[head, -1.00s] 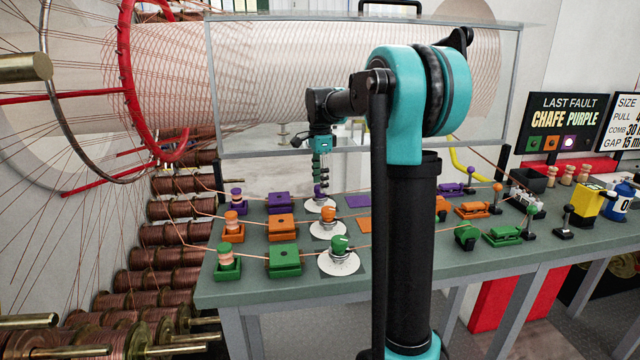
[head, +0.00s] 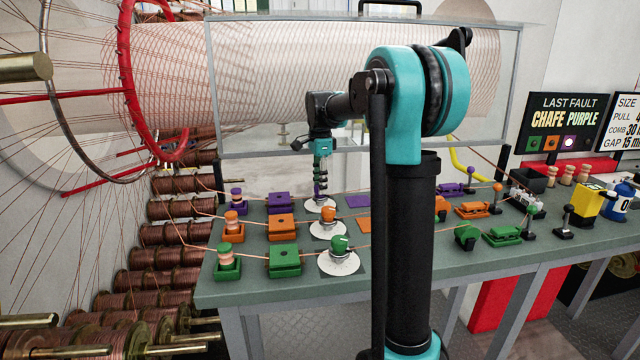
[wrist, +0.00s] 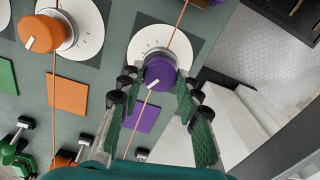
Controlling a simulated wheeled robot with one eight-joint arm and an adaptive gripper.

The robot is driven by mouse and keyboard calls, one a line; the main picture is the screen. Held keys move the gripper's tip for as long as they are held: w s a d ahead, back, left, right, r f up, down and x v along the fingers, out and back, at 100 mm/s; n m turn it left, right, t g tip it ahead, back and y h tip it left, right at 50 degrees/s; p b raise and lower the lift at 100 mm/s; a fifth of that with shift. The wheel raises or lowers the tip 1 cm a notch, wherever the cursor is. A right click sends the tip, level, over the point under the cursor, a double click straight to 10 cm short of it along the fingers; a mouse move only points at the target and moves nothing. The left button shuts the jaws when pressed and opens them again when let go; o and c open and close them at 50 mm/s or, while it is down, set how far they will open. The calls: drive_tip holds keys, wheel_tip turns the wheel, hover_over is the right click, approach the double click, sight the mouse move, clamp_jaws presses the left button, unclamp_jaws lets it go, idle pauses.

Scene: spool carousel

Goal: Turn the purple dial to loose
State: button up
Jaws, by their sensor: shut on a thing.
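The purple dial (wrist: 160,74) sits on a white round plate (wrist: 146,47) with scale marks, near the table's edge. Its white pointer line points down and to the left in the wrist view. My gripper (wrist: 158,84) is shut on the purple dial, with one green finger on each side of it. In the head view my gripper (head: 321,177) reaches straight down over the dial's white plate (head: 320,206), and the fingers mostly hide the dial. I cannot read a "loose" mark on the plate.
The orange dial (head: 328,217) and green dial (head: 339,244) stand nearer on the same green table (head: 230,292). Copper wires run past the dials. A purple block (head: 280,202) stands to the left. A clear guard (head: 366,85) with a metal frame rises behind the table.

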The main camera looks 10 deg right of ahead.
drive_tip(key=n, duration=1.8)
drive_tip(key=shift+n, duration=0.3)
drive_tip(key=n, duration=0.5)
drive_tip(key=shift+n, duration=0.3)
drive_tip(key=o, duration=1.2)
drive_tip(key=shift+c, duration=0.2)
